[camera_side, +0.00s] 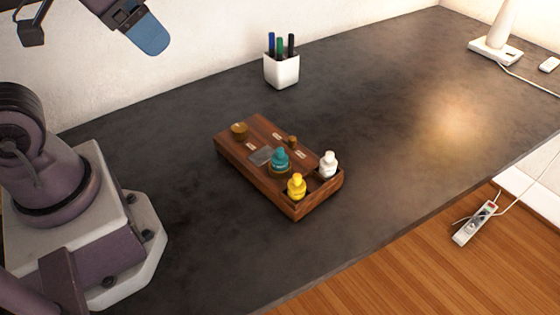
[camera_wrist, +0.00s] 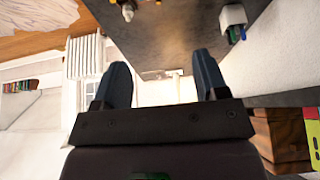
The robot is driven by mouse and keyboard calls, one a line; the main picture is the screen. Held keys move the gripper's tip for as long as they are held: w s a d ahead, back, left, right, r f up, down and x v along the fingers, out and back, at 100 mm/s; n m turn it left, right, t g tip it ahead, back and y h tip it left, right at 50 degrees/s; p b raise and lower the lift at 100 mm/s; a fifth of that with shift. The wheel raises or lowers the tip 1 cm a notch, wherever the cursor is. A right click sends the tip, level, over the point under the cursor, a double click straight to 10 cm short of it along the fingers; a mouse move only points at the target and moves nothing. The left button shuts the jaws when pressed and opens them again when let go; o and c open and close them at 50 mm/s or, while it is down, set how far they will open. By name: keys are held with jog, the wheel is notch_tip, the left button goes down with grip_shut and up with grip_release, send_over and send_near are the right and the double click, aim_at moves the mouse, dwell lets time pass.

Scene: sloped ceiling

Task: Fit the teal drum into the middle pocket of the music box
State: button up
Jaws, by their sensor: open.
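The music box (camera_side: 245,153) is a long brown wooden box on the dark table in the side view. The teal drum (camera_side: 280,160) looks like a small bottle with a knob top and stands upright near the box's middle. A brownish round rim shows at its base; I cannot tell how deep it sits. A yellow bottle-like piece (camera_side: 297,187) and a white one (camera_side: 329,164) stand at the box's near right end. My gripper (camera_wrist: 160,62) is open and empty, its blue fingers wide apart. In the side view it is high at upper left, far from the box.
A white pen cup (camera_side: 282,71) with several pens stands behind the box. A lamp base (camera_side: 495,50) is at the far right corner. A power strip (camera_side: 475,224) lies beyond the table's right edge. The table (camera_side: 400,120) is clear around the box.

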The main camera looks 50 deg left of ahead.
jog(key=m+g, duration=0.6)
jog(key=m, duration=2.1)
send_near(280, 149)
jog(key=f, duration=0.5)
jog(key=shift+s+a+f, duration=0.15)
jog(key=shift+s+f, duration=0.05)
jog(key=shift+f, duration=0.1)
notch_tip(280, 149, down, 5)
jog(key=shift+f, duration=0.1)
